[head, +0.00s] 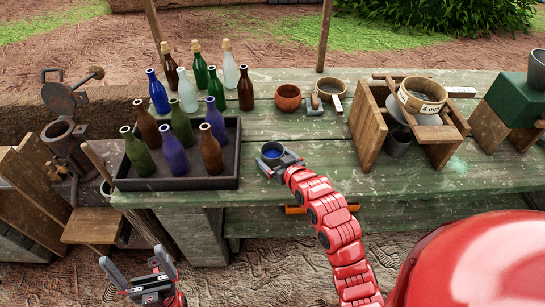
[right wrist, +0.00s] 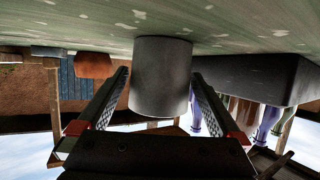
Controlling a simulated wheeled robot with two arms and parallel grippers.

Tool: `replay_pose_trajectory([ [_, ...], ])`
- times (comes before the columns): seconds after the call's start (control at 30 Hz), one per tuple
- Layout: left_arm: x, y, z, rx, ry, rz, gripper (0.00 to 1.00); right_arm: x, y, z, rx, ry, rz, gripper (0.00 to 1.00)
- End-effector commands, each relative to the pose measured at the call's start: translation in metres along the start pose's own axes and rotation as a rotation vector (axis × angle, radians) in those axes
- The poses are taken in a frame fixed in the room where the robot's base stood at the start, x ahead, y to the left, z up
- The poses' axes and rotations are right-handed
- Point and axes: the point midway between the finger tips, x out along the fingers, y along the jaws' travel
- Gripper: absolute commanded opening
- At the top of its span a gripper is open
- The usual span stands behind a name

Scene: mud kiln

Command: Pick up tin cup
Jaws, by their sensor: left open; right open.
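A grey tin cup (head: 272,151) stands upright on the green table, right of the bottle tray. My right gripper (head: 280,164) is open at the cup, with its arm reaching in from the lower right. In the right wrist view, which is upside down, the tin cup (right wrist: 161,78) stands between the two open fingers, close to both, and is not clamped. My left gripper (head: 147,278) is open and empty, low in front of the table at the left.
A dark tray (head: 180,183) with several bottles is just left of the cup. More bottles stand behind it. A clay pot (head: 288,97) and a sieve (head: 331,87) are behind. A wooden stand (head: 367,137) with another dark cup (head: 398,142) is to the right.

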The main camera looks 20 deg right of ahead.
Motion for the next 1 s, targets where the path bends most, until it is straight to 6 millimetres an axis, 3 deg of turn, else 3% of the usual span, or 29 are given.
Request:
replay_pose_trajectory([
  [0.37,0.0017,-0.0001,-0.0003,0.000,0.000,0.000,1.00,0.0109,-0.0006,-0.0008,-0.001,0.004,-0.001,1.00],
  [0.73,0.0017,-0.0001,-0.0003,0.000,0.000,0.000,1.00,0.0107,-0.0005,-0.0006,-0.001,0.003,0.000,0.33],
  [1.0,0.0013,-0.0001,-0.0002,0.000,0.000,0.000,1.00,0.0104,-0.0004,-0.0015,-0.001,0.004,0.000,0.32],
])
